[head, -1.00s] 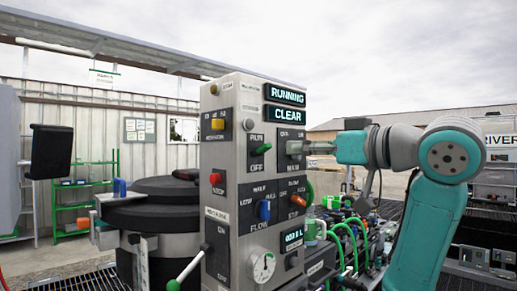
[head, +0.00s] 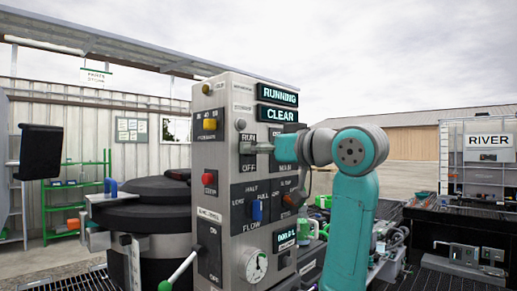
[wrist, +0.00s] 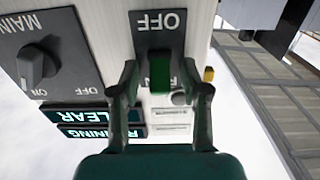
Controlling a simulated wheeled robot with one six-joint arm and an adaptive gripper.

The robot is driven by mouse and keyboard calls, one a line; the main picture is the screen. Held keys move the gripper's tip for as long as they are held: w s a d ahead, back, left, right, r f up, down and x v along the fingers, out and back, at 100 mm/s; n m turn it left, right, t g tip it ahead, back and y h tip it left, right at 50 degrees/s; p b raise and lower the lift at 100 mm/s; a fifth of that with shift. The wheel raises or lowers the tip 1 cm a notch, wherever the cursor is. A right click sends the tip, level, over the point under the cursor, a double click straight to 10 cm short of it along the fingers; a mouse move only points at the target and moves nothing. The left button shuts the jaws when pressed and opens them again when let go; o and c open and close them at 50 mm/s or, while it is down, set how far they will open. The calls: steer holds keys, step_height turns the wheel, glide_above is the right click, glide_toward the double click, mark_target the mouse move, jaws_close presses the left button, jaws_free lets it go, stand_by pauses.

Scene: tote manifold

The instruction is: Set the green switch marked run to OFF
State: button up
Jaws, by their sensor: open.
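The green run switch (wrist: 160,73) sits on a dark plate with OFF (wrist: 160,20) at one end, upside down in the wrist view. In the head view my gripper (head: 256,147) is at the RUN/OFF plate and hides the switch. The displays read RUNNING (head: 278,95) and CLEAR (head: 278,115).
A red button (head: 209,178), a blue flow lever (head: 257,210) and a gauge (head: 256,266) are on the same cabinet. A black-lidded drum (head: 150,190) stands left of it.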

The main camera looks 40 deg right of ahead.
jaws_close()
steer(key=t, duration=0.1)
steer(key=f+t, duration=0.1)
steer(key=t, duration=0.1)
steer(key=shift+s, duration=0.1)
steer(key=shift+f+t, duration=0.2)
steer(key=shift+t, duration=0.85)
steer(key=shift+f+t, duration=0.2)
steer(key=shift+t, duration=0.85)
jaws_free()
